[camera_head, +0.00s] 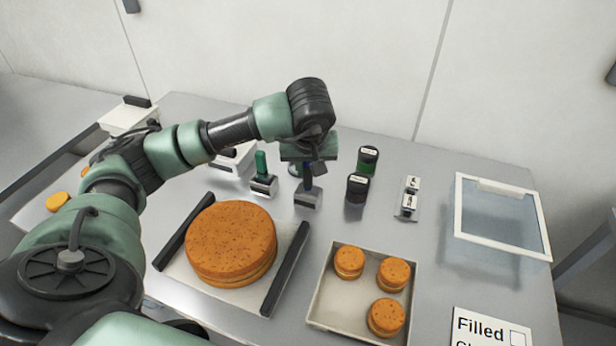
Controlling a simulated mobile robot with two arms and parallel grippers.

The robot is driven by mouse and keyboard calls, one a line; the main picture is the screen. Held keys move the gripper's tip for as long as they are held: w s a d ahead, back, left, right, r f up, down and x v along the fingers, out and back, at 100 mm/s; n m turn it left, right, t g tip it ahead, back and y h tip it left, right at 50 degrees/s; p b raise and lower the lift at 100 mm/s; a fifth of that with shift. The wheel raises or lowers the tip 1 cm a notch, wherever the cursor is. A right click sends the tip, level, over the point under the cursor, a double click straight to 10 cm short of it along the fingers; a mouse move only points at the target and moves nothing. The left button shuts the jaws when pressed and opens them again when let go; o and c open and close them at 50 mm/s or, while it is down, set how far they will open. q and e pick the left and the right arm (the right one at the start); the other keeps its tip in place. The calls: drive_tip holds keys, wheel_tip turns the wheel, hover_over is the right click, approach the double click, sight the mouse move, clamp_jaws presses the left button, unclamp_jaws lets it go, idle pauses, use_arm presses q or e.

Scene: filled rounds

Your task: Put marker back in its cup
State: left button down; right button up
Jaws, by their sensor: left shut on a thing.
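My left gripper (309,166) is at the back middle of the table, pointing down, and is shut on a dark blue marker (308,184). The marker looks upright, its lower end at a small grey metal cup (308,200) directly below the gripper. I cannot tell how deep the marker sits in the cup. The gripper and wrist hide the marker's upper part. To the left, a green upright piece (261,162) stands in a similar grey holder (264,188). My right gripper is not in view.
A large round cake (231,243) sits between two dark bars at front. A tray (336,318) holds three small rounds. Two dark jars (357,188) and a small labelled stand (407,203) are right of the gripper. A framed glass panel (500,220) and a "Filled" card (488,328) lie further right.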

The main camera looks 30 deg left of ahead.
sight(308, 175)
use_arm(q)
wheel_tip(308, 175, down, 4)
drive_tip(key=shift+r+p, duration=0.1)
drive_tip(key=shift+p, duration=0.3)
drive_tip(key=shift+f, duration=0.25)
drive_tip(key=c, duration=1.7)
unclamp_jaws()
drive_tip(key=shift+b, duration=0.3)
drive_tip(key=o, duration=0.4)
drive_tip(key=shift+o, duration=0.2)
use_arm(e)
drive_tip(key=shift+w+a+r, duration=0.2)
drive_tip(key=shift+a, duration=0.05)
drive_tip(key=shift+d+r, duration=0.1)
use_arm(q)
drive_tip(key=shift+r+p, duration=0.3)
drive_tip(key=b+v, duration=0.2)
drive_tip(key=v, duration=0.9)
drive_tip(key=shift+r, duration=0.35)
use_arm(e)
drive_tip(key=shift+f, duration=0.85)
